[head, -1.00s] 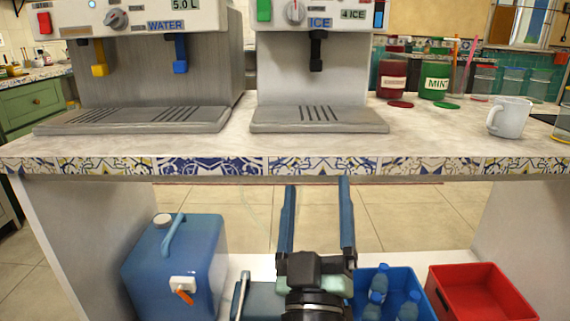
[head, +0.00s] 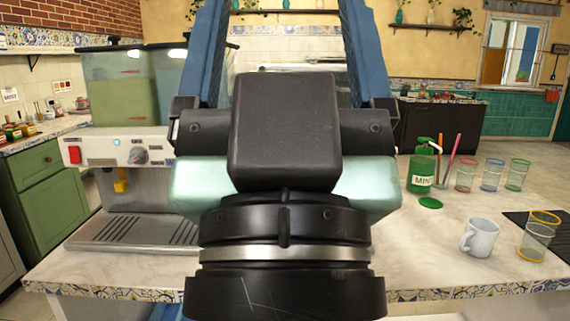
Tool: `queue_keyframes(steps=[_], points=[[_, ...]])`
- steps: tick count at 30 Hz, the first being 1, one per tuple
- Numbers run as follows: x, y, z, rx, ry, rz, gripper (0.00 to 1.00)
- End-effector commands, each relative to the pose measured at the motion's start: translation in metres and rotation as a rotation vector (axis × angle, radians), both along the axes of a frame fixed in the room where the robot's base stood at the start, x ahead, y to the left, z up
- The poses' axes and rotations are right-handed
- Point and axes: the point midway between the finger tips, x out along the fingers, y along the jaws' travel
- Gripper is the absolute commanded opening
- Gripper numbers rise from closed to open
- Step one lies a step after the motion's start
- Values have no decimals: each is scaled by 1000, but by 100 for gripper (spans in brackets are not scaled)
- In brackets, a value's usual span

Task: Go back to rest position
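My gripper (head: 284,30) is large and close to the camera in the middle of the head view, pointing up the picture. Its two blue fingers stand wide apart with nothing held between them. Their tips run to the top edge of the picture. The gripper and wrist cover the middle of the counter (head: 420,270) and much of the machines behind. The water machine (head: 110,148) shows to the left of the gripper, with its yellow tap.
A white mug (head: 480,238) and glasses with coloured rims, one a yellow-rimmed glass (head: 535,243), stand on the right of the counter. A green mint bottle (head: 422,168) stands behind them. Green cabinets (head: 45,195) are at the left.

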Motion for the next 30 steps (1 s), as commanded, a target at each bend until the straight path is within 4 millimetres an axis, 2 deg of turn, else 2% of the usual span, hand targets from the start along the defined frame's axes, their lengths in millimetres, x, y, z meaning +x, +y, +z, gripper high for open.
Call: queue_keyframes(steps=[1,12,18,24,30], points=[[0,0,34,0,0,0,82],[0,0,148,-1,1,1,82],[0,0,201,-1,1,1,82],[1,0,223,-1,1,1,82],[0,0,224,-1,1,1,82]])
